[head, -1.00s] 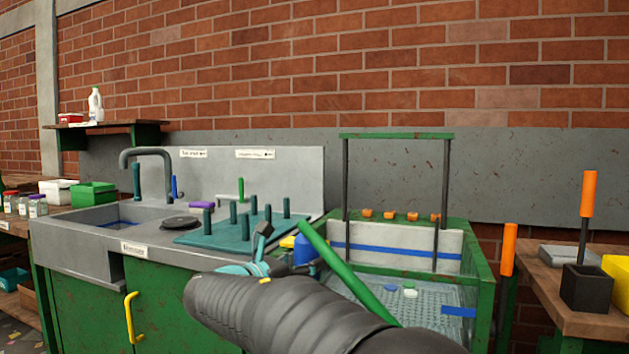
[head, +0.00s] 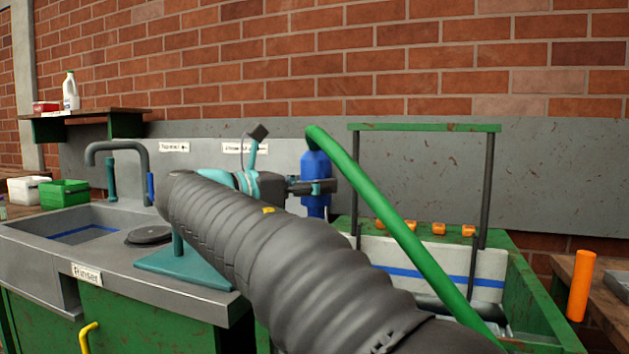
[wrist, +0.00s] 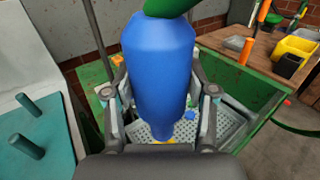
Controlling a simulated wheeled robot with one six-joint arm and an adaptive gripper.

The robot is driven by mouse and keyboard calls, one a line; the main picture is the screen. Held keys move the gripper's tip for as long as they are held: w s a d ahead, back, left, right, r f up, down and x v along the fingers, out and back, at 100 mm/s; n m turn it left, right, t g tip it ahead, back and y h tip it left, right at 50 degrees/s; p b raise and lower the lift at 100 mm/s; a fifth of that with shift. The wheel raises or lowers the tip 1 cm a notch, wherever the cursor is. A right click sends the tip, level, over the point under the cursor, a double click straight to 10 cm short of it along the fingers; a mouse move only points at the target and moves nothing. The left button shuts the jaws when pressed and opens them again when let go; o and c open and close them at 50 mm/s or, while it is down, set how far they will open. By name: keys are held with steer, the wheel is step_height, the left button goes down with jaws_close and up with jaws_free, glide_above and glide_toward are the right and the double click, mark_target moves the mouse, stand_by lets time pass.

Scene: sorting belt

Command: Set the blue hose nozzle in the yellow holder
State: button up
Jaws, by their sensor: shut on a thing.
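The blue hose nozzle (head: 316,178) is upright in my gripper (head: 312,187), with a green hose (head: 398,230) running from its top down to the right. In the wrist view the nozzle (wrist: 158,75) fills the space between the two fingers of my gripper (wrist: 160,120), which are shut on it. It is held up above the level of the green-framed basin (wrist: 232,130). A small bit of yellow (wrist: 170,141) shows below the nozzle's tip in the wrist view; I cannot tell whether it is the holder. The yellow holder is not clearly visible in the head view.
A teal peg board (head: 165,262) lies on the counter at left, largely hidden by my arm; its pegs (wrist: 28,145) show in the wrist view. A green frame with dark posts (head: 487,200) stands over the basin. A wooden table (wrist: 275,55) is at right.

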mark_target(309, 211)
steer(key=shift+f, duration=1.05)
steer(key=shift+f+b, duration=0.9)
steer(key=shift+f, duration=0.5)
steer(key=shift+s+p, duration=0.15)
steer(key=shift+p, duration=0.4)
steer(key=shift+f, duration=0.2)
steer(key=shift+f+b, duration=0.45)
steer(key=shift+f, duration=1.15)
steer(key=shift+f, duration=0.25)
steer(key=shift+f+b, duration=0.5)
steer(key=shift+f, duration=0.6)
steer(key=shift+f, duration=0.15)
